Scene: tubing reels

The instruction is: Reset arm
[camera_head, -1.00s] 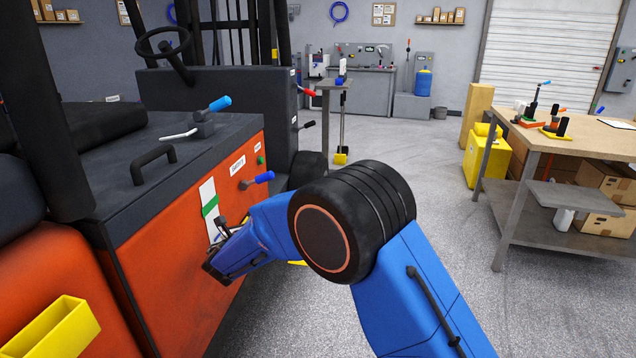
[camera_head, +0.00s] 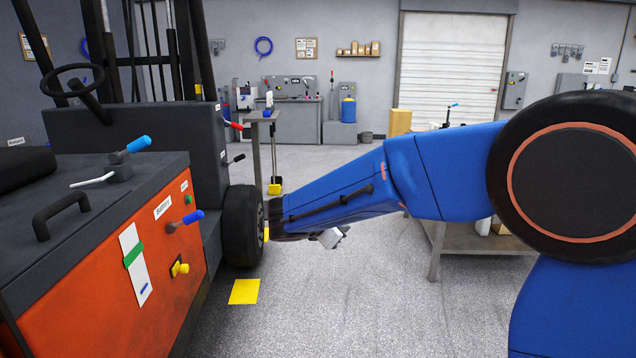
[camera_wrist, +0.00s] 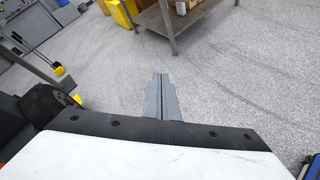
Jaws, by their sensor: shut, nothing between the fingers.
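My blue arm reaches from the right across the middle of the head view, its forearm nearly level. My gripper (camera_wrist: 161,85) shows in the wrist view as two grey fingers pressed together with nothing between them, over bare floor. In the head view the end of the arm is beside the truck's black wheel (camera_head: 243,225); the fingers are hard to make out there. The orange truck body (camera_head: 165,250) stands at the left, with a blue-handled lever (camera_head: 187,219), a yellow knob (camera_head: 180,267) and a white strip with a green band (camera_head: 134,262). My gripper is clear of this panel.
A yellow square (camera_head: 244,291) lies on the floor by the wheel. A workbench (camera_head: 470,240) stands behind my arm, partly hidden; its leg also shows in the wrist view (camera_wrist: 168,28). A small stand (camera_head: 262,117) is beyond the truck. Grey floor between them is open.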

